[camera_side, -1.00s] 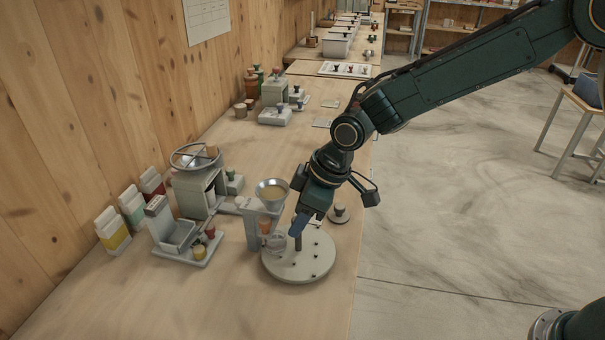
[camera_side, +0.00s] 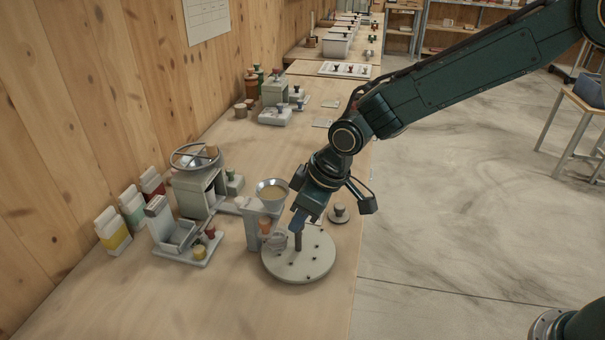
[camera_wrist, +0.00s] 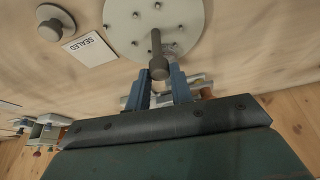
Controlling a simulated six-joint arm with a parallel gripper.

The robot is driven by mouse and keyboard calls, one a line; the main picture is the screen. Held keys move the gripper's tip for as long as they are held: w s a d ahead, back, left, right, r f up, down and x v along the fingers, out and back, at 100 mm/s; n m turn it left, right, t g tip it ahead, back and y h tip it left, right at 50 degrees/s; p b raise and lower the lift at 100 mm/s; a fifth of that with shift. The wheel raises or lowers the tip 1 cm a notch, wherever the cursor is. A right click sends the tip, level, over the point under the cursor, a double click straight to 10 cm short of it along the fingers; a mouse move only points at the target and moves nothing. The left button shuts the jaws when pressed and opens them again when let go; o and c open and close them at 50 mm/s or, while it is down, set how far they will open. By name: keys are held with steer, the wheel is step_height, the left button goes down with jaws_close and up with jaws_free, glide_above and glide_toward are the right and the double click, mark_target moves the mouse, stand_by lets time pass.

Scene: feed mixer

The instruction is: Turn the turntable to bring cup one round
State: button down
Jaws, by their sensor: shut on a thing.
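The turntable (camera_side: 286,268) is a pale round disc with several small dark pegs, lying on the bench. It also shows at the top of the wrist view (camera_wrist: 135,25). A grey upright post (camera_side: 298,243) stands on it, and its knobbed end (camera_wrist: 158,69) shows in the wrist view. My gripper (camera_side: 297,226) points down over the disc, its blue fingers (camera_wrist: 161,85) shut on the post. A small clear cup (camera_side: 278,241) is at the disc's left edge, beside the dispenser. I cannot read a number on it.
A grey dispenser (camera_side: 254,228) with a funnel bowl (camera_side: 271,193) stands close left of the disc. A round knobbed lid (camera_side: 339,213) lies behind right, by a "SEALED" card (camera_wrist: 89,45). A mill (camera_side: 198,190), scale and cartons stand further left. The bench front is clear.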

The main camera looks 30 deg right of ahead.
steer(key=c, duration=1.2)
jaws_free()
steer(key=shift+c, duration=0.2)
steer(key=v, duration=1.3)
steer(key=shift+s+r, duration=0.15)
steer(key=shift+r, duration=0.2)
steer(key=shift+d, duration=0.1)
steer(key=shift+d, duration=0.1)
